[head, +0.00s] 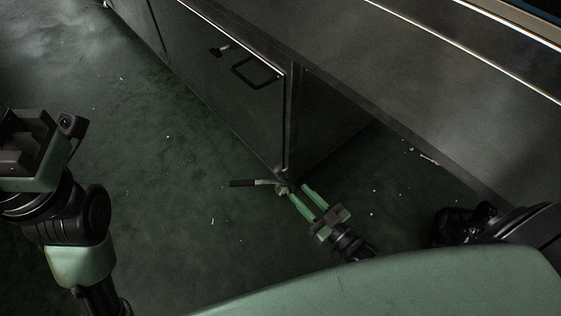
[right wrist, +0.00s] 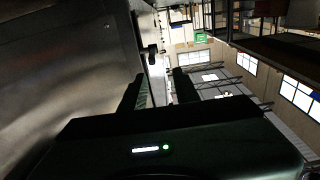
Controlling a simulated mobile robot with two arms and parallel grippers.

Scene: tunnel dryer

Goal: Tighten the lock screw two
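A lever-like part with a dark bar handle (head: 255,183) and a small light hub (head: 283,189) shows at the foot of the metal cabinet's corner in the head view; I take it to be the lock screw, but cannot tell its number. My right gripper (head: 299,192) has its two green fingers spread, tips close to the hub. I cannot tell whether they touch it. In the right wrist view a small dark knob (right wrist: 153,55) shows beyond the gap between the fingers (right wrist: 160,88). My left gripper (head: 35,145) is at the left edge, its fingers not clear.
A metal cabinet door (head: 215,75) with a black handle (head: 257,73) stands above the lever. A long steel surface (head: 430,75) runs along the upper right, with an open recess beneath. The green floor (head: 170,180) is mostly clear, with small light scraps.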

